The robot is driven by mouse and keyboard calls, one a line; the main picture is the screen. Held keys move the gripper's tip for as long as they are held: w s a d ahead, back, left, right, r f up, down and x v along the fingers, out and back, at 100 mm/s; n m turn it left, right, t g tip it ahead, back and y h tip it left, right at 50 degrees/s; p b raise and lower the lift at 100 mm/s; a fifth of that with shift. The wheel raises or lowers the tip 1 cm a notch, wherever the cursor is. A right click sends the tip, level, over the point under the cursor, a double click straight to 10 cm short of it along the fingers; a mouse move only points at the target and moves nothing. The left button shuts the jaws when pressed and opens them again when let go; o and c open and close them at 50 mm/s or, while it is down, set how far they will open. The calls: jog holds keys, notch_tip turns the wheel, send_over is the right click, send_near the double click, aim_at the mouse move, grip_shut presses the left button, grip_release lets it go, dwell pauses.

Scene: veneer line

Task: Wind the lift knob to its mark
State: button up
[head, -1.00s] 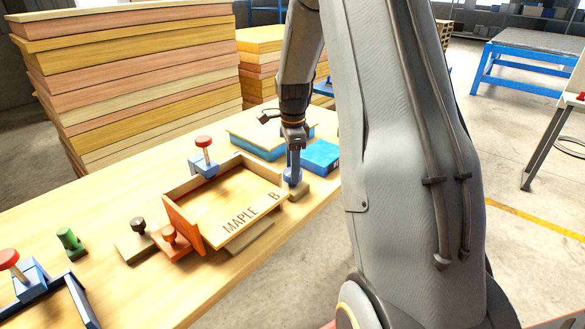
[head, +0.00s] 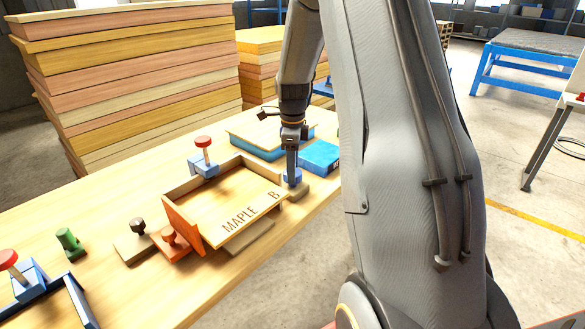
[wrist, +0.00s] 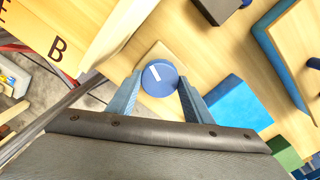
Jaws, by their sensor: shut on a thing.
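The lift knob (wrist: 159,79) is a round blue knob with a white pointer line on its top, seen from above in the wrist view. It stands on a pale wooden block (wrist: 151,52); the block (head: 299,191) also shows at the right corner of the maple tray in the head view. My gripper (wrist: 159,92) is shut on the knob, with one finger on each side. In the head view my gripper (head: 293,178) points down over the block and hides much of the knob. I cannot make out a mark beside the knob.
The tray lettered MAPLE B (head: 215,205) sits close left of my gripper. A blue box (head: 319,156) lies close behind on the right. A red-topped clamp (head: 204,155) stands at the tray's back corner. Tall board stacks (head: 130,85) rise behind the bench.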

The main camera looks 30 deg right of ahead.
jog(key=shift+r, duration=0.15)
jog(key=o, duration=1)
jog(key=shift+o, duration=0.2)
notch_tip(320, 180, up, 8)
jog(key=shift+f+b, duration=0.15)
jog(key=shift+b, duration=0.9)
